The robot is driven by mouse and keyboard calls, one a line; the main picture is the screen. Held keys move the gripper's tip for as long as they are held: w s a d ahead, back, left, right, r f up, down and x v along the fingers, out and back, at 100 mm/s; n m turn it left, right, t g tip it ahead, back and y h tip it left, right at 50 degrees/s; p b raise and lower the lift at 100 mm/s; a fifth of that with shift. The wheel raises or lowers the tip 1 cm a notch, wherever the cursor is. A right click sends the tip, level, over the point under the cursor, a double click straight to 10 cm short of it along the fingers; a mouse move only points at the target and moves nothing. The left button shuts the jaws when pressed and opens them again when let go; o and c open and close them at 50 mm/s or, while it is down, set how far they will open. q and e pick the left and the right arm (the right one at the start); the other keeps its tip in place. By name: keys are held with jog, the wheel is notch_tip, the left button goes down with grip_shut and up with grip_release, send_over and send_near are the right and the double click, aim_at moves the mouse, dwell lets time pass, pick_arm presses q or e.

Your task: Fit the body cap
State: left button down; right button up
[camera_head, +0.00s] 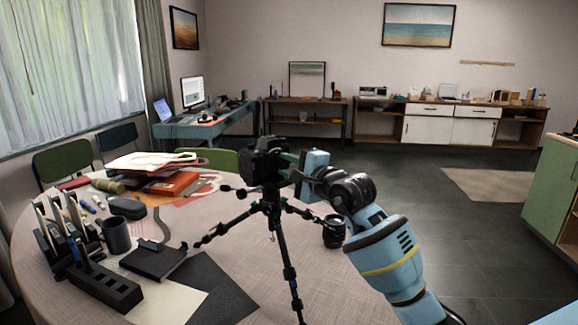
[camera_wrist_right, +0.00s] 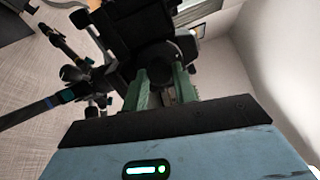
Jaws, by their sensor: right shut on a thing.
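The black camera (camera_head: 262,160) sits upright on top of the black tripod (camera_head: 272,207), which stands on the round table. My right gripper (camera_head: 288,164) is at the right side of the camera in the head view. In the right wrist view its green fingers (camera_wrist_right: 163,78) are closed around a dark round piece, which looks like the body cap (camera_wrist_right: 160,56). The piece is against or very close to the camera body (camera_wrist_right: 135,28); I cannot tell whether it is seated. The fingers hide the cap in the head view. My left gripper is not in view.
A black lens (camera_head: 333,232) stands on the table right of the tripod. At left are a black organiser (camera_head: 105,287), a dark mug (camera_head: 116,235), a flat black item (camera_head: 152,259) and stacked folders (camera_head: 175,183). The tripod legs spread across the middle of the table.

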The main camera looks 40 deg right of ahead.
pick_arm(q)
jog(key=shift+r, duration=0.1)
pick_arm(e)
jog(key=shift+r+m+p, duration=0.15)
jog(key=shift+m+p, duration=0.35)
jog(key=shift+m, duration=0.4)
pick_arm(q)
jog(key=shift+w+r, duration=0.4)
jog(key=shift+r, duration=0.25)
pick_arm(e)
jog(key=shift+m, duration=0.6)
jog(key=shift+m+p, duration=0.3)
jog(key=shift+p, duration=0.1)
jog(key=o, duration=1.4)
jog(key=shift+w+f, duration=0.1)
jog(key=shift+f, duration=0.1)
jog(key=shift+c, duration=0.2)
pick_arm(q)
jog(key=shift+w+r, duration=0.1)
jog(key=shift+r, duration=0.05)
